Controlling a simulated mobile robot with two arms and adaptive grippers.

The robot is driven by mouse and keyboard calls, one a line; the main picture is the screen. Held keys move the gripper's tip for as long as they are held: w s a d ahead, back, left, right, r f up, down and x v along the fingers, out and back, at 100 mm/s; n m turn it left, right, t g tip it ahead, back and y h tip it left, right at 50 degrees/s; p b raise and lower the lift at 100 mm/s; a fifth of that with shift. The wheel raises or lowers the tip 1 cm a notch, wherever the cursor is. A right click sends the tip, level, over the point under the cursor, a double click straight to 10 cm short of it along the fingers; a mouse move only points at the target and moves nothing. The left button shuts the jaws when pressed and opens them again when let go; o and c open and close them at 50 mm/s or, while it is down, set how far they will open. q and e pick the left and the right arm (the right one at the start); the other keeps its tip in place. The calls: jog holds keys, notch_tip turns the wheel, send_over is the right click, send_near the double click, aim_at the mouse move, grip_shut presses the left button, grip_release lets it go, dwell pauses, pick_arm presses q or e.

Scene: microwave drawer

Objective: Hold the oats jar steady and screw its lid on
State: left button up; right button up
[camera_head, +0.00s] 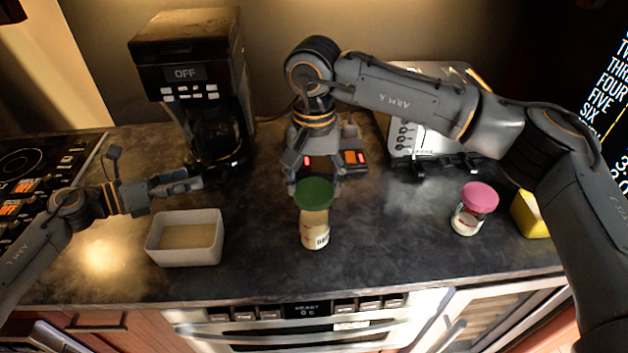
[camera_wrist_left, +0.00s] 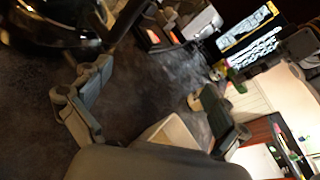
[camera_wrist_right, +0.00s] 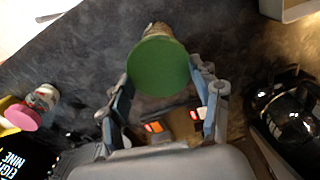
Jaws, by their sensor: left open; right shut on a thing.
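The oats jar (camera_head: 315,236), pale with a label, stands upright on the dark counter. Its green lid (camera_head: 314,193) is over the jar's mouth; I cannot tell whether it is seated or threaded. In the right wrist view the lid (camera_wrist_right: 158,66) lies between the fingertips and hides most of the jar (camera_wrist_right: 160,30). My right gripper (camera_head: 312,172) reaches in from behind the jar and is shut on the lid. My left gripper (camera_head: 175,184) is open and empty, well left of the jar, above the counter behind the white bin.
The white bin (camera_head: 186,254) stands left of the jar. A coffee maker (camera_head: 190,75) is behind it. A pink-lidded jar (camera_head: 470,212) and a yellow object (camera_head: 530,214) are at the right. A toaster (camera_head: 430,140) stands at the back. Counter between the jars is clear.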

aim_at(309, 229)
pick_arm(q)
jog(key=s+d+f+m+g, duration=0.1)
jog(key=s+d+m+g, duration=0.1)
jog(key=d, duration=0.3)
jog(key=s+d+f+m+g, duration=0.1)
jog(key=s+d+m+g, duration=0.2)
jog(key=s+d+m, duration=0.1)
jog(key=s+d+f+m+g+y, duration=0.1)
jog(key=s+d+m+g, duration=0.2)
jog(key=d+m, duration=0.2)
jog(key=shift+d, duration=1)
jog(key=shift+d+f, duration=0.3)
jog(key=shift+d, duration=0.2)
jog(key=shift+x, duration=4.4)
jog(key=shift+s, duration=0.2)
jog(key=shift+a, duration=0.1)
jog(key=c, duration=1.2)
jog(key=shift+f, duration=0.1)
jog(key=shift+c, duration=0.2)
